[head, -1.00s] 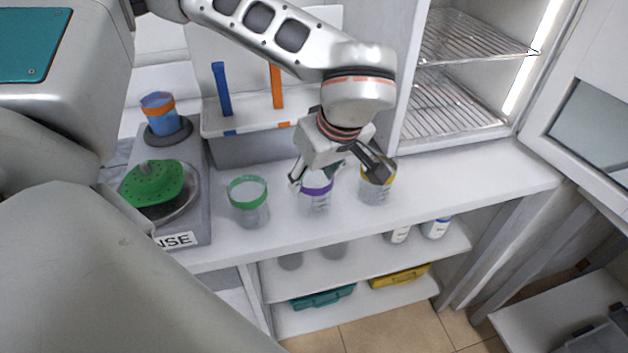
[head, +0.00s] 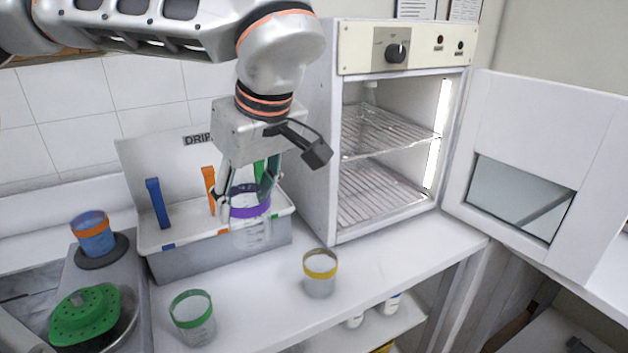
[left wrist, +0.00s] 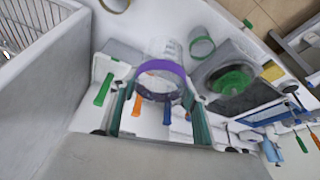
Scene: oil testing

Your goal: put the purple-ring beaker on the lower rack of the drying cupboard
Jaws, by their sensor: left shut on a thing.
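The purple-ring beaker (head: 250,211) is clear glass with a purple band. My left gripper (head: 249,190) is shut on it and holds it upright above the bench, in front of the white drip tray. In the left wrist view the purple-ring beaker (left wrist: 159,68) sits between the two fingers of the gripper (left wrist: 158,112). The drying cupboard (head: 322,130) stands to the right with its door (head: 525,125) swung open. Its lower rack (head: 375,194) is a bare wire shelf, and the upper rack (head: 385,132) is above it. My right gripper is not in view.
A yellow-ring beaker (head: 320,275) and a green-ring beaker (head: 193,320) stand on the bench. The drip tray (head: 215,247) has blue, orange and green pegs. A blue beaker with an orange ring (head: 92,236) is at the left.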

